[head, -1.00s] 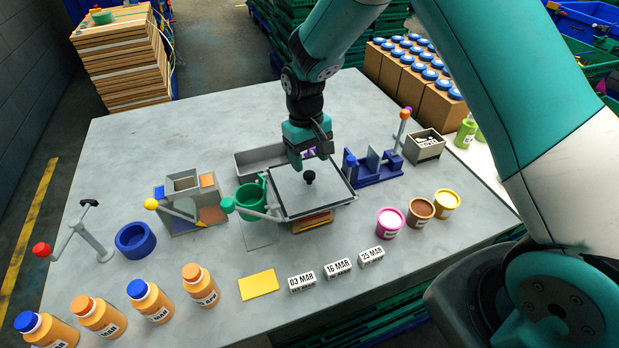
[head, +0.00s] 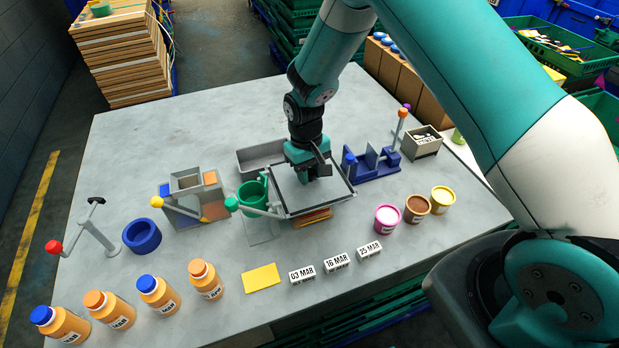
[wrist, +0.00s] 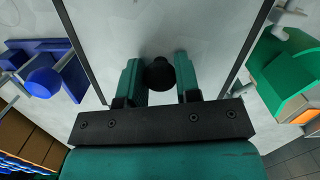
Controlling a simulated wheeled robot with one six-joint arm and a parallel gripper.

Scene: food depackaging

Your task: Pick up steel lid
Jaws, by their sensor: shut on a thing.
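The steel lid (head: 295,194) is a flat grey plate with a dark rim. It lies level on a box-like stand in the middle of the table in the head view. My gripper (head: 315,172) is over the lid, pointing down, and hides its knob there. In the wrist view the round black knob (wrist: 159,74) stands between the two green fingers of my gripper (wrist: 160,82), which are shut on it. The lid's pale surface (wrist: 150,30) fills the middle of that view.
A green cup on an arm (head: 252,194) stands close left of the lid. A blue fixture (head: 372,168) stands to its right, with several tubs (head: 417,207) in front of it. A grey tray (head: 258,156) lies behind. Date blocks (head: 336,262) and several bottles (head: 157,294) line the front.

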